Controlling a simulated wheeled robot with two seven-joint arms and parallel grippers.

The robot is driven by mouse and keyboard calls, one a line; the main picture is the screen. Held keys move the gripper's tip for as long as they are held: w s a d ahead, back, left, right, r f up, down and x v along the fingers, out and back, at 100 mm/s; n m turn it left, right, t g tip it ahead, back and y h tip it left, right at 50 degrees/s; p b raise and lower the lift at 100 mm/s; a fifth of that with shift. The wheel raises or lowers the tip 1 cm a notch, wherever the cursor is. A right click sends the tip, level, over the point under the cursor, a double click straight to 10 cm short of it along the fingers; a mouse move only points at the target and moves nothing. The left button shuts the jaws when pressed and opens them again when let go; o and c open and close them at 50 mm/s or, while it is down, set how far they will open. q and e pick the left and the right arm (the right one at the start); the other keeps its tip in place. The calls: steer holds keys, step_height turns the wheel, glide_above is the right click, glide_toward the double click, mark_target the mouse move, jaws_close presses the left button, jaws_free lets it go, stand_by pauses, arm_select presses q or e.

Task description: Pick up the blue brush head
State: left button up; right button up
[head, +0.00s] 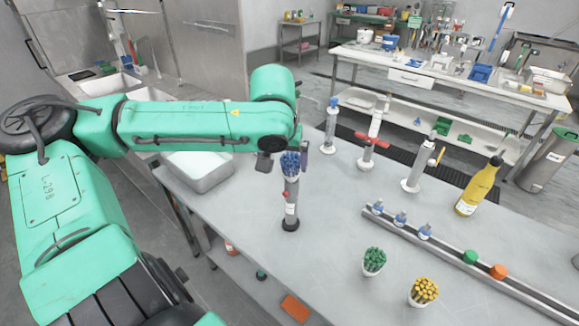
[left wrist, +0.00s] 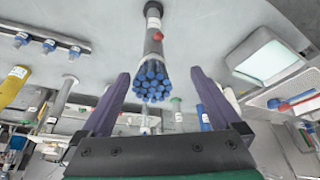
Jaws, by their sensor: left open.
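The blue brush head (head: 290,165) is a bundle of blue rods on top of a grey upright post (head: 291,200) with a black base, standing on the metal table. In the left wrist view the blue brush head (left wrist: 152,83) is at the middle. My left gripper (head: 284,155) is open and close to the bundle. In the left wrist view its two purple fingers (left wrist: 158,100) lie on either side of the bundle, with gaps visible on both sides. Whether the fingertips are level with the rods is hard to tell. My right gripper is not in view.
Several grey posts, including one with a red part (head: 374,140), stand behind to the right. A yellow bottle (head: 477,187), a rail (head: 470,262) with small caps, a cup of green rods (head: 374,261) and a cup of yellow rods (head: 423,291) are to the right. A white tray (head: 203,173) is left.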

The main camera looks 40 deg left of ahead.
mark_target(291, 174)
arm_select(q)
steer(key=w+f, duration=0.2)
steer(key=shift+a+f, duration=0.2)
steer(key=shift+f, duration=0.15)
steer(key=x, duration=0.4)
steer(key=shift+w+d+p, duration=0.15)
steer(key=shift+p, duration=0.25)
steer(key=shift+f, duration=0.3)
steer(key=shift+w, duration=0.1)
steer(key=c, duration=1.4)
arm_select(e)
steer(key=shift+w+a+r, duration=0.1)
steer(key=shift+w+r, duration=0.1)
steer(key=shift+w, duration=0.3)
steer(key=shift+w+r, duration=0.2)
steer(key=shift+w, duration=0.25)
